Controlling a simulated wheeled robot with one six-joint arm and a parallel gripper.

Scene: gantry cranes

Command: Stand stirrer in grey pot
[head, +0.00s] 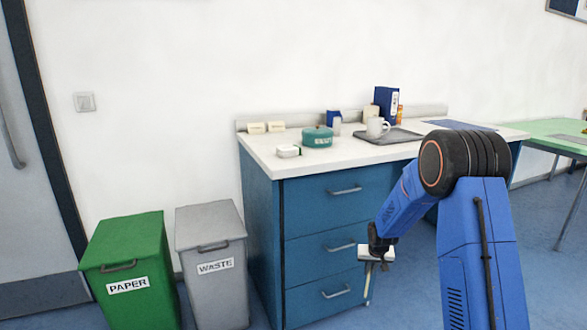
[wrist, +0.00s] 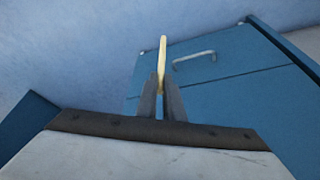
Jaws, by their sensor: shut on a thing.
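My gripper (head: 370,272) hangs low in front of the blue drawers, well below the worktop, pointing down. It is shut on a thin, pale wooden stirrer (wrist: 162,58). In the wrist view the stirrer sticks out past the two dark fingertips (wrist: 160,98). In the head view the stirrer (head: 367,292) is a small, thin shape below the fingers. A small, pale grey cup-like thing (head: 337,127) stands at the back of the worktop; I cannot tell for sure that it is the grey pot.
A blue binder (head: 384,101) stands behind. A green bin (head: 128,265) and a grey bin (head: 212,265) stand left.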

